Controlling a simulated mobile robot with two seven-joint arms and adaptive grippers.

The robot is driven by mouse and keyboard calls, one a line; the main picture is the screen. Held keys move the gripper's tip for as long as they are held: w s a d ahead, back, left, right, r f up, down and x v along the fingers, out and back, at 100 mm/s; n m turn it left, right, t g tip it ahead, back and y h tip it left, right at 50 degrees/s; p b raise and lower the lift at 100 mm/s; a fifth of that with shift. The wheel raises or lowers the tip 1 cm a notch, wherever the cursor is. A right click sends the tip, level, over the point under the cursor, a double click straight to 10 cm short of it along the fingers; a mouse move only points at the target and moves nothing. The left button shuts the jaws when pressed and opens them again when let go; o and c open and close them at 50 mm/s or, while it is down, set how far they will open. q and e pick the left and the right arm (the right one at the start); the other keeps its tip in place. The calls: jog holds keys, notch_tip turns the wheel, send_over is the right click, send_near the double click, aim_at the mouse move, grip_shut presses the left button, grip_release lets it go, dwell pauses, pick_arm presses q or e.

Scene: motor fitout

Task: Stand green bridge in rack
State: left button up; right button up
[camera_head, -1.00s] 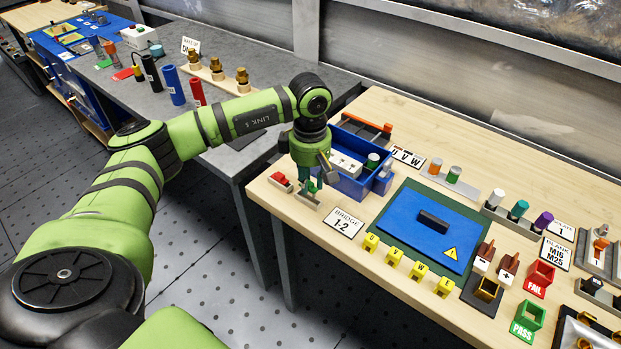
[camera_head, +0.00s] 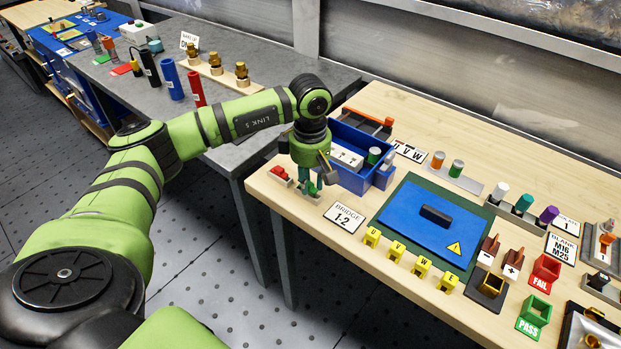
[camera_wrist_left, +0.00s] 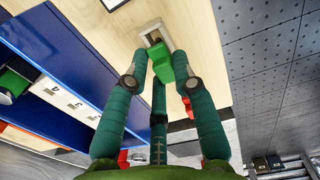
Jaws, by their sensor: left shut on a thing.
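My left gripper (camera_head: 308,188) is shut on the green bridge (camera_wrist_left: 183,66) at the left front of the wooden bench. The bridge sticks out between the fingertips in the left wrist view, where the gripper (camera_wrist_left: 165,70) also shows. The grey rack (camera_wrist_left: 152,36) is right at the bridge's end. I cannot tell whether the bridge is inside its slot or only over it. In the head view the gripper hides most of the bridge and part of the rack. My right gripper is not in view.
A blue bin (camera_head: 350,178) with white blocks and a green-topped cylinder stands close right of the gripper. The BRIDGE 1-2 label (camera_head: 344,216) lies in front. A blue plate (camera_head: 425,235) and yellow lettered pieces (camera_head: 396,250) are further right.

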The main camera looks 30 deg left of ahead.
aim_at(310, 183)
pick_arm(q)
jog(key=shift+f, duration=0.3)
jog(key=o, duration=1)
jog(key=shift+r, duration=0.1)
notch_tip(310, 183, up, 12)
jog(key=shift+s+f, duration=0.1)
